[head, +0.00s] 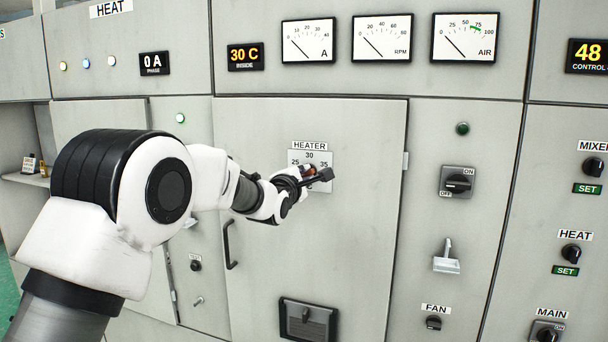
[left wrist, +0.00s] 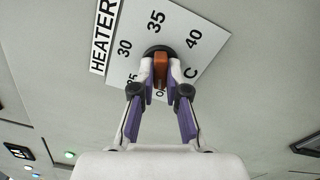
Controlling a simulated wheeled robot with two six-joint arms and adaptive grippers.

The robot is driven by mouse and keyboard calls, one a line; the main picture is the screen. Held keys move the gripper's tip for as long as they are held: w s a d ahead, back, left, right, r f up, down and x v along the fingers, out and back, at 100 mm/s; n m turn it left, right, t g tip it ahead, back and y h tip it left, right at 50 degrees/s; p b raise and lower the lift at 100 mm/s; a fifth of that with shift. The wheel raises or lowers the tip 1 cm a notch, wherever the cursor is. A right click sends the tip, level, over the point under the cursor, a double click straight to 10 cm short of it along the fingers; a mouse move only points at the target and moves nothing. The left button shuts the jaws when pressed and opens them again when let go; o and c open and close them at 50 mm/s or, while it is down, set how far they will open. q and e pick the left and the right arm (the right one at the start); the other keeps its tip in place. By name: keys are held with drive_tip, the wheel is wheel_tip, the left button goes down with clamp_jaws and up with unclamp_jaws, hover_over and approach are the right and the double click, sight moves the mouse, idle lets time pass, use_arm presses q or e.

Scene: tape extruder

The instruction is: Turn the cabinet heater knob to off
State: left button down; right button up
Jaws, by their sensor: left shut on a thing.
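The cabinet heater knob (left wrist: 160,68) has a black round base and an orange-brown grip bar. It sits on a white dial plate (left wrist: 190,22) marked 25, 30, 35, 40 and C, under a HEATER label in the head view (head: 309,146). My left gripper (left wrist: 159,78) is shut on the knob, one fingertip on each side of the bar. In the left wrist view the bar lies roughly upright in the picture; which end is the pointer I cannot tell. An "O" shows below it, the rest of that mark hidden by a finger. My right gripper is not in view.
An ON/OFF switch (head: 457,183) and a lever (head: 446,258) stick out on the panel to the right.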

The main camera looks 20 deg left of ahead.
use_arm(q)
drive_tip(key=shift+r+n, duration=0.15)
drive_tip(key=shift+n, duration=0.65)
drive_tip(key=c, duration=1.2)
unclamp_jaws()
drive_tip(key=s, duration=1.1)
drive_tip(key=shift+s+a, duration=0.2)
drive_tip(key=shift+s, duration=0.2)
